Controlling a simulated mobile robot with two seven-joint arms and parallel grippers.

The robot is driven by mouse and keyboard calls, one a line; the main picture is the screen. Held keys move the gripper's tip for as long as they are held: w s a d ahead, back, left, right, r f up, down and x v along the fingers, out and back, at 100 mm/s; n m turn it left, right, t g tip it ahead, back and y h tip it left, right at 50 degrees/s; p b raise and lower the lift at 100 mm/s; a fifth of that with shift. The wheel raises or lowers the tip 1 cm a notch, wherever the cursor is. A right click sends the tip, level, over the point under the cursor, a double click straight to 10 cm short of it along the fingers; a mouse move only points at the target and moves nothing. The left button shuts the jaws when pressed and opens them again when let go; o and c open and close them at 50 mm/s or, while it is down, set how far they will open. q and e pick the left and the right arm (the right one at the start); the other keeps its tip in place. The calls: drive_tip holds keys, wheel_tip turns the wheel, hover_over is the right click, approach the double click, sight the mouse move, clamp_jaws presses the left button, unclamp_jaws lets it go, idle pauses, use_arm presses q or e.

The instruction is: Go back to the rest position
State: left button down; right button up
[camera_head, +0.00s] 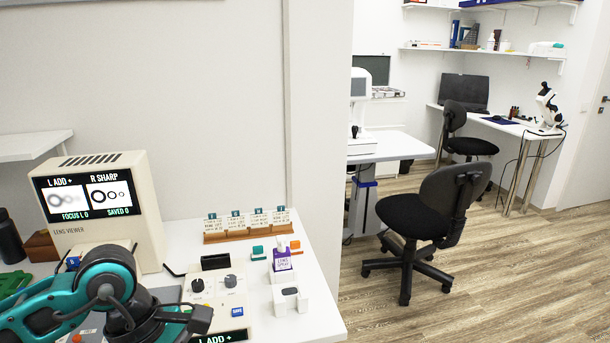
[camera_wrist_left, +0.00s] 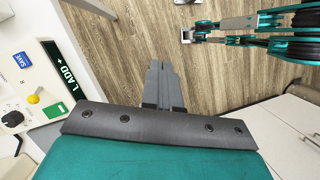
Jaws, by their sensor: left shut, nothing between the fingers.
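My left gripper (camera_wrist_left: 161,68) shows in the left wrist view with its two grey fingers together and nothing between them. It hangs over the wooden floor, just off the edge of the table. In the head view my teal and black left arm reaches in at the bottom left, in front of the lens viewer (camera_head: 95,215). The arm's dark end is beside the control box (camera_head: 215,290). In the left wrist view another teal arm of mine comes in at the upper right, and its end (camera_wrist_left: 188,36) is too small to read.
The white table (camera_head: 315,315) holds a wooden card rack (camera_head: 245,236), a purple-labelled lens spray bottle (camera_head: 282,261) and a white holder (camera_head: 289,299). A black chair (camera_head: 425,215) stands on the floor to the right. Drawers (camera_wrist_left: 285,125) show at the right of the left wrist view.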

use_arm(q)
drive_tip(key=s+d+n+g+h, duration=0.2)
drive_tip(key=d+h, duration=0.4)
drive_tip(key=d, duration=0.3)
drive_tip(key=d+r+n+t+h, duration=0.4)
drive_tip(key=d+r+n+h, duration=0.35)
drive_tip(key=n+h, duration=0.3)
drive_tip(key=w+a+n+t+y, duration=0.2)
drive_tip(key=w+a+n+t, duration=0.35)
drive_tip(key=n+t, duration=0.8)
drive_tip(key=w+a+f+n+t+y, duration=0.1)
drive_tip(key=a+f+n+y, duration=0.3)
drive_tip(key=n, duration=0.5)
drive_tip(key=w+a+f+n+t+y, duration=0.2)
drive_tip(key=f+n+y, duration=0.4)
drive_tip(key=n, duration=0.2)
drive_tip(key=s+a+f+n+g+y, duration=0.3)
drive_tip(key=s+f+n, duration=0.2)
drive_tip(key=f, duration=0.3)
drive_tip(key=s+a+f+n+g+y, duration=0.2)
drive_tip(key=s+f+n, duration=0.3)
drive_tip(key=f, duration=0.3)
drive_tip(key=shift+a+f+n+g+y, duration=0.25)
drive_tip(key=shift+a+n+g+y, duration=0.2)
drive_tip(key=shift+n+g, duration=0.25)
use_arm(e)
drive_tip(key=shift+w+f, duration=0.1)
drive_tip(key=shift+w, duration=0.25)
use_arm(q)
drive_tip(key=shift+r, duration=0.1)
